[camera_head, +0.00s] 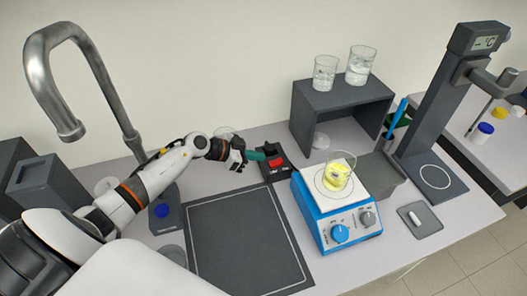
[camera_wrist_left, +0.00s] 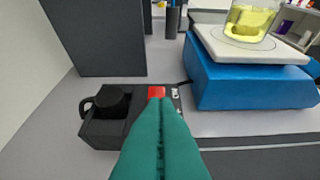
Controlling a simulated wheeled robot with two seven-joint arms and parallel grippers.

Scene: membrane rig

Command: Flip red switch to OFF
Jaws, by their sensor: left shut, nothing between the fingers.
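The red switch (camera_head: 275,162) sits on a small dark switch box (camera_head: 270,174) on the bench, left of the blue stirrer. In the left wrist view the red switch (camera_wrist_left: 156,92) shows just beyond my fingertips, on the dark box (camera_wrist_left: 100,133) with a black knob at its left. My left gripper (camera_head: 257,156) has teal fingers, shut and empty, with the tips at the switch's left side. In the left wrist view the shut fingers (camera_wrist_left: 158,104) overlap the switch's lower edge; I cannot tell whether they touch it. The switch's label is partly hidden. My right gripper is not in view.
A blue hotplate stirrer (camera_head: 338,224) with a beaker of yellow liquid (camera_head: 337,177) stands right of the box. A dark shelf (camera_head: 342,97) with two glasses is behind. A metal faucet (camera_head: 101,75) rises at left. A dark mat (camera_head: 243,245) lies clear in front.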

